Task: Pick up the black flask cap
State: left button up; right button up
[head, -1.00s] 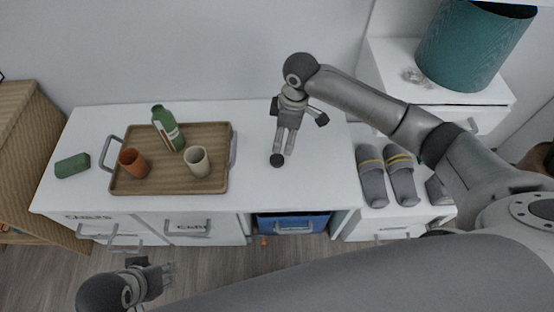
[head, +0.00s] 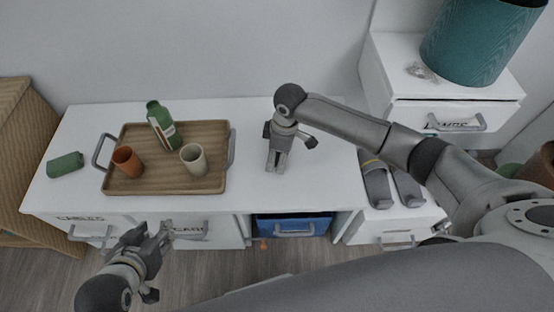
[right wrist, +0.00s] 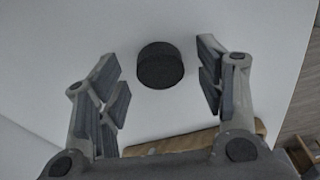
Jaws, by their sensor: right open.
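The black flask cap (right wrist: 160,65) is a short dark cylinder standing on the white desktop, seen in the right wrist view. It lies between and a little beyond the spread fingers of my right gripper (right wrist: 162,75), with a gap on both sides and nothing held. In the head view my right gripper (head: 276,162) points down over the desk, right of the tray. The cap cannot be made out there and seems hidden by the gripper. My left gripper (head: 155,236) is low at the left, in front of the drawers; its finger gap is unclear.
A wooden tray (head: 215,183) holds a green flask (head: 161,124), an orange cup (head: 127,161) and a cream cup (head: 194,159). A green case (head: 65,165) lies at the left. Grey slippers (head: 378,184) and a teal bin (head: 475,45) are at the right. The desktop around my right gripper is clear.

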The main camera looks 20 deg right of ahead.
jog(key=c, duration=0.9)
